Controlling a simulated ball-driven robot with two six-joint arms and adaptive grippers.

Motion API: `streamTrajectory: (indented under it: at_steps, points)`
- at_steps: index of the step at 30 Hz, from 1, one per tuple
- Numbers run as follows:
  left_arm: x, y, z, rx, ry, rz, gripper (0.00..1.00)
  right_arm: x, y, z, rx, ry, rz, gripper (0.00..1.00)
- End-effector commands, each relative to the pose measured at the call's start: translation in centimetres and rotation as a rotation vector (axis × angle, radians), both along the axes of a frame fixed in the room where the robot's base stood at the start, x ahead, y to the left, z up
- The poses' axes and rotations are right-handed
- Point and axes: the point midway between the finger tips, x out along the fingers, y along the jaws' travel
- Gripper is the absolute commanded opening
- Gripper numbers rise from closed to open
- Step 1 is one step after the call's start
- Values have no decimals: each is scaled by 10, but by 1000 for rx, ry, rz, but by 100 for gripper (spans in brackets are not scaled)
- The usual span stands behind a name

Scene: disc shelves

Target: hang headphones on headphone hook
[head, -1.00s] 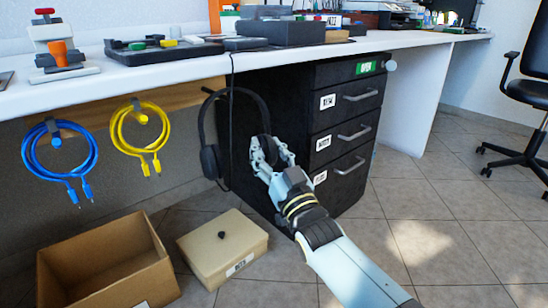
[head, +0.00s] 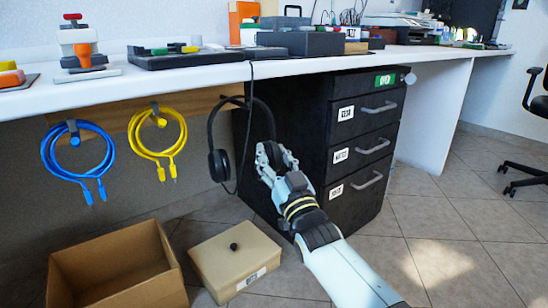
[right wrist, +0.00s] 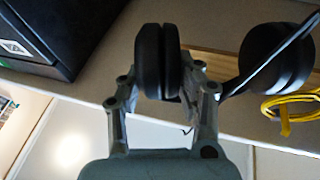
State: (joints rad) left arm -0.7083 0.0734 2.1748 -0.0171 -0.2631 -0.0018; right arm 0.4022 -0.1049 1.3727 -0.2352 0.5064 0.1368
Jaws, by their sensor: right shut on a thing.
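The black headphones (head: 218,165) hang upright below the desk edge, with the headband arched on top. My right gripper (head: 270,158) is shut on the right-hand ear cup, in front of the black drawer cabinet. In the right wrist view, the held ear cup (right wrist: 158,60) sits between my fingers, and the other ear cup (right wrist: 275,55) shows at right. A dark hook (head: 229,100) shows at the wooden rail, close to the top of the headband. I cannot tell whether the band touches it. My left gripper is not in view.
Blue (head: 78,165) and yellow (head: 157,150) cables hang on hooks to the left. A thin black cord hangs from the desk (head: 180,75) beside the headband. Below are an open cardboard box (head: 115,262) and a lidded beige box (head: 235,262). The drawer cabinet (head: 345,150) is close at right.

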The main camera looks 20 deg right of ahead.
Motion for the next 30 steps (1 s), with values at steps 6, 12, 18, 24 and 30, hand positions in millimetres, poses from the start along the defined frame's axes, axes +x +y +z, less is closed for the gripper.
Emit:
streamTrajectory:
  at_steps: [6, 12, 18, 24, 30]
  points:
    - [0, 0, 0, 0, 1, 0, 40, 0, 0, 1, 0, -2, 0, 0]
    - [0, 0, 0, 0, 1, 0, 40, 0, 0, 1, 0, -1, 0, 0]
    - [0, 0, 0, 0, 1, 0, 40, 0, 0, 0, 0, -1, 0, 60]
    - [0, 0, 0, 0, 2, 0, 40, 0, 0, 0, 0, 0, 0, 61]
    - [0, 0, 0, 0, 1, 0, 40, -10, -1, -5, -1, 3, 0, 61]
